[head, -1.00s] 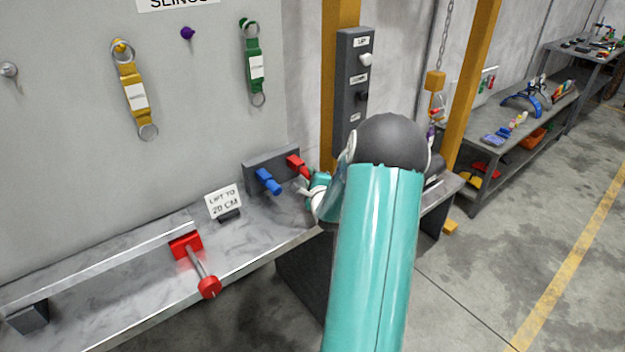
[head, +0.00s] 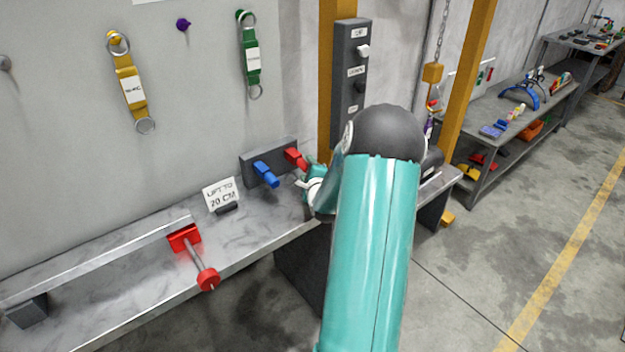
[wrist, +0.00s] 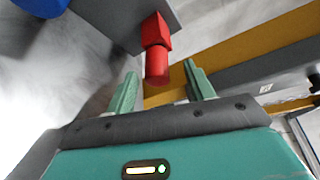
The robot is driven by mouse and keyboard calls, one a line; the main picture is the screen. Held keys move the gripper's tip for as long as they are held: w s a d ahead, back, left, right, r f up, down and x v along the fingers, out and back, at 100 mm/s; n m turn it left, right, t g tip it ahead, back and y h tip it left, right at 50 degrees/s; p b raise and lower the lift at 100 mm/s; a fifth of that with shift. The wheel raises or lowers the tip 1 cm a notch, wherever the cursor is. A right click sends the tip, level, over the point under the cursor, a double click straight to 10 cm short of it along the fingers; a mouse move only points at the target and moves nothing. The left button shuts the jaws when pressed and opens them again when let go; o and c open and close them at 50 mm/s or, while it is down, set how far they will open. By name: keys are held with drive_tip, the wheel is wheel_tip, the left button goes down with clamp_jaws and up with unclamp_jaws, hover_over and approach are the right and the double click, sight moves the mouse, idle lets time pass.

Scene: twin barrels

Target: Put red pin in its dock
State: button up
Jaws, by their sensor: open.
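A red pin-like piece (head: 296,158) sticks out of a dark block (head: 248,167) on the back of the bench, right beside a blue one (head: 266,173). In the wrist view the red piece (wrist: 157,50) shows a square collar and a round end pointing toward me. My gripper (wrist: 160,78) is open, one finger on each side of that round end. I cannot tell whether they touch it. In the head view my gripper (head: 308,184) is partly hidden by my own arm. A red square block (head: 184,238) with a metal rod and a red disc (head: 208,279) sits lower left.
A sign reading "LIFT TO 20 CM" (head: 221,194) stands left of the dark block. A control box (head: 350,95) hangs on a yellow post at right. A metal bar (head: 100,262) runs along the bench at left. Open floor lies to the right.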

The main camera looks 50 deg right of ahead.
drive_tip(key=v, duration=1.3)
drive_tip(key=w+a+r+n+g+y, duration=0.25)
drive_tip(key=a+r+n, duration=0.25)
drive_tip(key=a+n, duration=0.4)
drive_tip(key=w+a+r+n+g+y, duration=0.15)
drive_tip(key=w+a+r+n, duration=0.35)
drive_tip(key=a, duration=0.6)
drive_tip(key=s+a+r+n+g+y, duration=0.1)
drive_tip(key=s+a+r+n+y, duration=0.1)
drive_tip(key=s+a+n, duration=0.5)
drive_tip(key=s+a+r+n+g+y, duration=0.2)
drive_tip(key=s+a+n, duration=0.6)
drive_tip(key=a, duration=0.6)
drive_tip(key=shift+s+r+g+y, duration=0.3)
drive_tip(key=shift+s+r+y, duration=0.25)
drive_tip(key=shift+s+y, duration=0.35)
